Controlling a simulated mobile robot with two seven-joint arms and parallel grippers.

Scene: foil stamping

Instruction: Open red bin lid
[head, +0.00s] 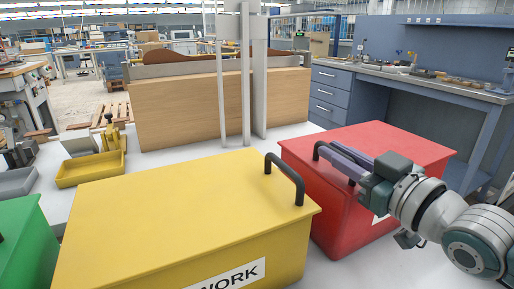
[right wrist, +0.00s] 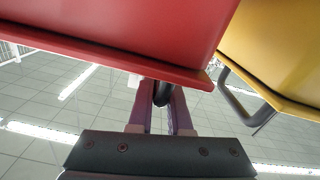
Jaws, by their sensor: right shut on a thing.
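The red bin (head: 345,212) stands right of centre, and its flat red lid (head: 400,139) lies closed on top. A dark handle (head: 318,148) sits at the lid's left end, partly hidden by my right gripper (head: 341,160). The gripper's purple fingers reach in from the right and are shut on this handle. In the right wrist view the dark handle (right wrist: 161,93) shows between the two fingers, beside the red lid's edge (right wrist: 120,58). My left gripper is not in view.
A yellow bin (head: 170,205) with its own dark handle (head: 287,178) stands close to the left of the red bin. A green bin (head: 25,245) is at the far left. A yellow tray (head: 92,170) and a wooden panel (head: 220,105) are behind.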

